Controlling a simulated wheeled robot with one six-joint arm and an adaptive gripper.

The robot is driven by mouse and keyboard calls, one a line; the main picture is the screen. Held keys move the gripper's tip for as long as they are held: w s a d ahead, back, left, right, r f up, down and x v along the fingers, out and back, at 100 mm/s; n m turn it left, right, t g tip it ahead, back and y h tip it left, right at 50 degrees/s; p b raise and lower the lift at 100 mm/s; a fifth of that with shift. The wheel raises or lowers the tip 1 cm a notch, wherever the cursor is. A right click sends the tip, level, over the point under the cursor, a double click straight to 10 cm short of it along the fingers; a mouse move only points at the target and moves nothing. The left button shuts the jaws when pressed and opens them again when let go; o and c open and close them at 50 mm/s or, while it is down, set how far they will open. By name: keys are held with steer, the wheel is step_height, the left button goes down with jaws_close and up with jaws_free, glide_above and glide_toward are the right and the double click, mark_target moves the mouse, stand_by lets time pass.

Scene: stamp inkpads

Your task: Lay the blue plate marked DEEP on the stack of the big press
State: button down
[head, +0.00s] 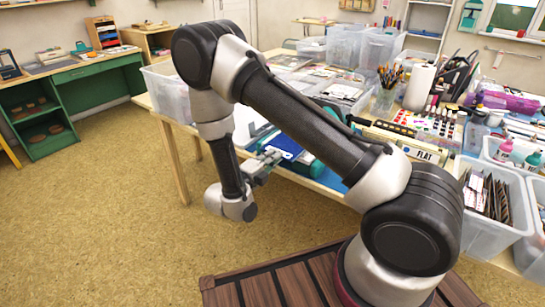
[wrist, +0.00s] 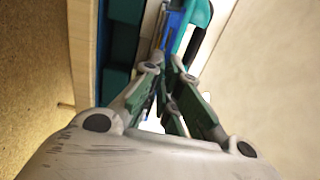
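A blue plate (head: 284,147) shows in the head view just past my gripper (head: 270,157), over the front part of the work table. In the wrist view my gripper (wrist: 168,72) has its fingers drawn close together on a thin blue piece, the blue plate (wrist: 173,30). The plate's marking cannot be read. A teal press (head: 312,167) stands beside the plate, partly hidden behind my arm. In the wrist view a teal part with a dark handle (wrist: 194,44) lies just right of the plate. The press's stack cannot be made out.
A box labelled FLAT (head: 424,155) stands right of my arm. Clear bins (head: 360,48) stand at the back, and a bin of dark strips (head: 489,200) at the right. A green shelf unit (head: 45,125) stands left. The floor (head: 110,215) there is free.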

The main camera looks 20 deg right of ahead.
steer(key=shift+f, duration=0.15)
steer(key=c, duration=1.6)
jaws_free()
steer(key=shift+o, duration=0.2)
steer(key=shift+a, duration=0.1)
steer(key=shift+v, duration=2.45)
